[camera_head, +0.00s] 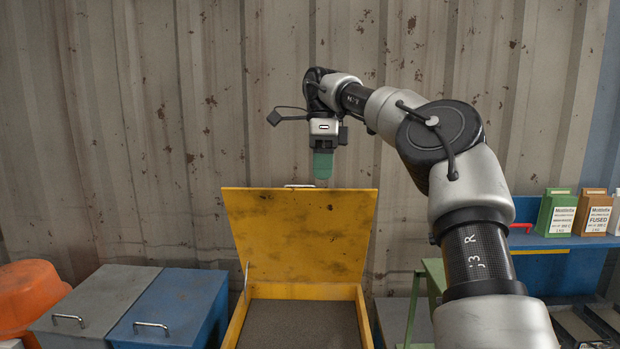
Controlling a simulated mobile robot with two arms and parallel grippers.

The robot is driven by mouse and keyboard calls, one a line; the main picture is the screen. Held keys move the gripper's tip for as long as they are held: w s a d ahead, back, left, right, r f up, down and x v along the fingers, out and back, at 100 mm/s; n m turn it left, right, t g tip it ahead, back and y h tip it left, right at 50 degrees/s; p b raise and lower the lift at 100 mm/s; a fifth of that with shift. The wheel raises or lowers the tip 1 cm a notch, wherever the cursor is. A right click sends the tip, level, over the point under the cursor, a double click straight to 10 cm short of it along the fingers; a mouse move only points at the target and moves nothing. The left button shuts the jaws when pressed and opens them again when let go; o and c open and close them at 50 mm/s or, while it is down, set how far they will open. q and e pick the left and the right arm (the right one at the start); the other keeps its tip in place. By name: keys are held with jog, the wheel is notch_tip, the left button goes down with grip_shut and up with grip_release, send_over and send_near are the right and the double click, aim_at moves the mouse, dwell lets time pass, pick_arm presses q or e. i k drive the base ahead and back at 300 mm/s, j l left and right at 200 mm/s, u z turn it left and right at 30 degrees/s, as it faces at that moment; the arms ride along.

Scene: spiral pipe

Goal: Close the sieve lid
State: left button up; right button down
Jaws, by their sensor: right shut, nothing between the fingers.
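The yellow sieve lid (297,235) stands open, tilted up at the back of the yellow sieve box (233,325). A small metal handle sits on the lid's top edge. Dark grey granular material (300,325) fills the box below. My right gripper (323,178) is shut and empty, its green fingers pointing down just above or behind the lid's top edge, right of the handle. I cannot tell whether it touches the lid. My left gripper is not in view.
A grey bin (95,300) and a blue bin (175,305) with handles stand left of the sieve, beside an orange tub (28,295). A green stand (437,285) and a blue shelf (545,242) with cartons are at right. A corrugated metal wall (130,130) closes the back.

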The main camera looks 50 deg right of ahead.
aim_at(289, 232)
jog(key=i+l, duration=0.25)
jog(key=l, duration=0.15)
jog(key=i+l, duration=0.25)
jog(key=l, duration=0.2)
jog(key=i+l, duration=0.25)
jog(key=l, duration=0.15)
